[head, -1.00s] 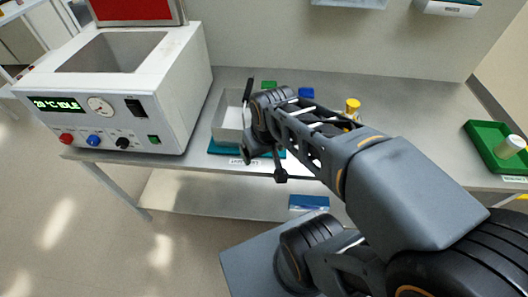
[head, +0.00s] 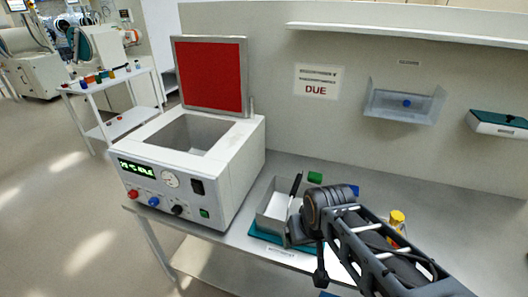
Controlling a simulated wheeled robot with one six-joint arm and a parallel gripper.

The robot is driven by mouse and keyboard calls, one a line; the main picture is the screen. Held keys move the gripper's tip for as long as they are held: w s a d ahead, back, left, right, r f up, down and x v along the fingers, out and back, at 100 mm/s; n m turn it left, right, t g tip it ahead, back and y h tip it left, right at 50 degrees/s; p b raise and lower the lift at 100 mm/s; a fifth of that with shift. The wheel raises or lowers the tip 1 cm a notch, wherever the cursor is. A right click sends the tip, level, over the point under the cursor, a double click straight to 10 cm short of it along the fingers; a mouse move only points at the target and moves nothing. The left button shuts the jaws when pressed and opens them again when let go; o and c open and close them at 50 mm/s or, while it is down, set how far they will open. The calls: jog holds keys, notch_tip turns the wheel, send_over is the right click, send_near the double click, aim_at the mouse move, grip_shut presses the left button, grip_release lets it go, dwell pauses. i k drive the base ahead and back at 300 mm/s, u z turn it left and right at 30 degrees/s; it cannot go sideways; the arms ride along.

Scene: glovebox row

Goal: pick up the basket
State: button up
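The basket appears to be the light grey open box (head: 271,222) on a teal mat (head: 262,237), on the metal bench right of the white bath unit. A thin dark upright piece (head: 295,187) stands at its right side; I cannot tell whether it is a handle or part of my gripper. My gripper (head: 300,228) is at the basket's right side, in front of its right end and hiding part of it. Its fingertips are mostly hidden or merge with dark parts, so contact and opening are unclear. The basket looks upright and on the mat.
The white bath unit (head: 230,180) has an open well and a raised red lid (head: 211,75). A green block (head: 315,178), a blue block (head: 353,190) and a yellow-capped item (head: 397,217) are on the bench. A wall bin (head: 403,105) hangs behind. The bench's back right is clear.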

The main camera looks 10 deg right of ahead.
aim_at(283, 198)
jog(key=k, duration=1.1)
jog(key=u, duration=1)
jog(key=i, duration=1.05)
jog(key=z, duration=0.85)
jog(key=i, duration=0.65)
jog(key=z, duration=0.75)
